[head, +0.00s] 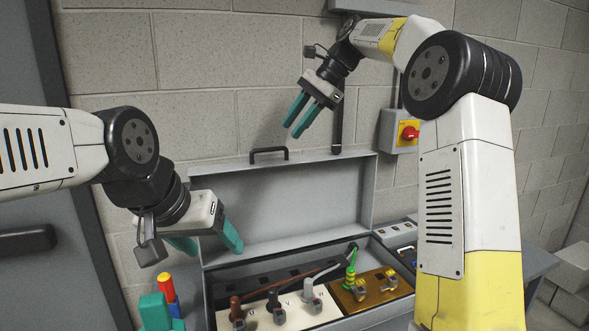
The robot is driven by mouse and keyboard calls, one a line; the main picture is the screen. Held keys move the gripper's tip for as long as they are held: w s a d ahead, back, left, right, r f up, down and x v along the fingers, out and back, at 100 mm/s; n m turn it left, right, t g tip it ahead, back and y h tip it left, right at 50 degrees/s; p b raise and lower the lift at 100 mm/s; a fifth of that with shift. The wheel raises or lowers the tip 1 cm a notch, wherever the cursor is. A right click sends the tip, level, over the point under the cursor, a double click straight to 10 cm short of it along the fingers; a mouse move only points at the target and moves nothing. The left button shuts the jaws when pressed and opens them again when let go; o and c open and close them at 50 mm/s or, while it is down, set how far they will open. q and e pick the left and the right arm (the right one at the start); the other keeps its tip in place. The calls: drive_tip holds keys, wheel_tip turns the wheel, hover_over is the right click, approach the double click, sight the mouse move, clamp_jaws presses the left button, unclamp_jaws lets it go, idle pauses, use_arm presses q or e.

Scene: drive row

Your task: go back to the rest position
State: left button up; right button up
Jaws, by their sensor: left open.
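My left gripper (206,246) reaches in from the left, in front of the grey box's open lid. Its two teal fingers are spread apart with nothing between them, above the box's left end. My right gripper (298,131) hangs high in front of the block wall, above the lid's top edge. Its two teal fingers point down and to the left, close together, with nothing seen held. Whether they are open or shut is unclear at this angle. Both grippers are clear of the terminals in the box.
The open grey box (208,291) holds a cream terminal block (259,319) with cables and a brown block (346,303) with a green-yellow cable. A red-yellow switch (408,132) is on the wall. A red-yellow-handled tool (167,289) stands at lower left. A grey door (40,285) is at left.

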drive_tip(key=s+d+f+n+t+h, duration=0.1)
drive_tip(key=s+d+f+n+t, duration=0.1)
drive_tip(key=s, duration=0.7)
drive_tip(key=s+d+f+n+t+h, duration=0.2)
drive_tip(key=s+d+f+n, duration=0.3)
drive_tip(key=s, duration=0.5)
drive_tip(key=s+d+f+n+t+h, duration=0.1)
drive_tip(key=s+d+f+n, duration=0.2)
drive_tip(key=s+d+f, duration=0.4)
drive_tip(key=s+f, duration=0.1)
drive_tip(key=s, duration=0.2)
drive_tip(key=shift+s+n+t+h, duration=0.15)
drive_tip(key=shift+n+t+h, duration=0.25)
